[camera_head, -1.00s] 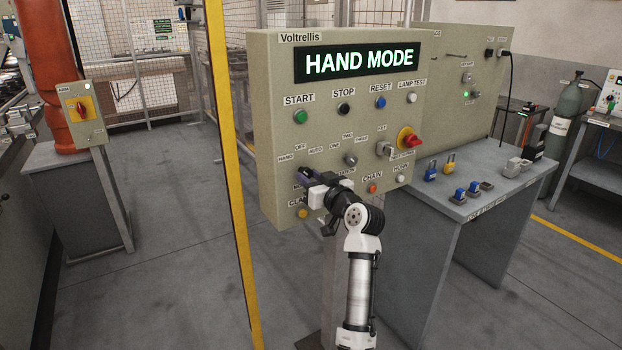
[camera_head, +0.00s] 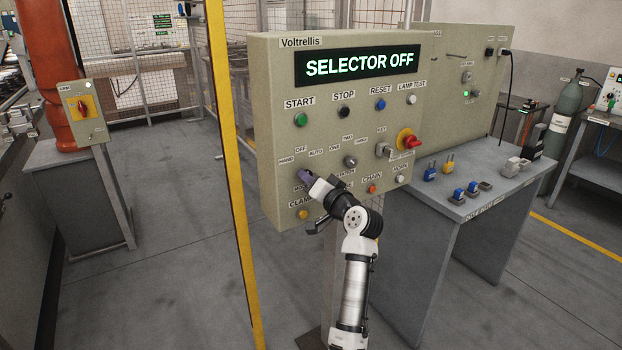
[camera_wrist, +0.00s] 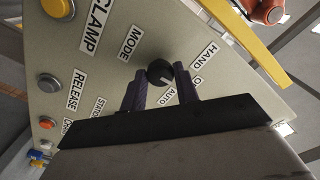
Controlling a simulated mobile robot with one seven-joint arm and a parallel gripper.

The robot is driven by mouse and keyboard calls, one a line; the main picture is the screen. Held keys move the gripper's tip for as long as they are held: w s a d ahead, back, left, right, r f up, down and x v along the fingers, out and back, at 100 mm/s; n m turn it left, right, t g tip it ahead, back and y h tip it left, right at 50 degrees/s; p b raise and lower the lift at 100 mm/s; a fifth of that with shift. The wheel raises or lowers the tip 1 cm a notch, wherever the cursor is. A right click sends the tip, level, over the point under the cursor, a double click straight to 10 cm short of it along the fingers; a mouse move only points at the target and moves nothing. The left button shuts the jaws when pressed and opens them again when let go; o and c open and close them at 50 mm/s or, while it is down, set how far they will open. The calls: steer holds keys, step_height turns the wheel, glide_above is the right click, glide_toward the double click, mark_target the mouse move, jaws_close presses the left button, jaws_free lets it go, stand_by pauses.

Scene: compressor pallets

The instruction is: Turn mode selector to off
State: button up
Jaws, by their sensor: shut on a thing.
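The Voltrellis panel (camera_head: 268,130) faces me, and its display (camera_head: 357,64) reads SELECTOR OFF. The mode selector (camera_wrist: 160,72) is a round black knob with a pale pointer line, between the MODE label and the HAND, OFF and AUTO labels in the wrist view. My gripper (camera_wrist: 161,92) has its two purple fingers on either side of the knob, shut on it. In the head view my gripper (camera_head: 304,176) reaches the lower left of the panel and hides the knob there.
A yellow CLAMP button (camera_head: 303,214) sits just below my gripper. A red emergency knob (camera_head: 411,142) is at the panel's right. A yellow post (camera_head: 232,180) stands left of the panel, and a grey table (camera_head: 480,200) with padlocks stands at right.

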stand_by(0.4)
steer(key=o, duration=1)
steer(key=shift+c, duration=0.2)
steer(key=shift+s+d, duration=0.1)
steer(key=b+v, duration=0.4)
steer(key=v, duration=0.9)
steer(key=shift+s+d, duration=0.2)
steer(key=shift+s, duration=0.05)
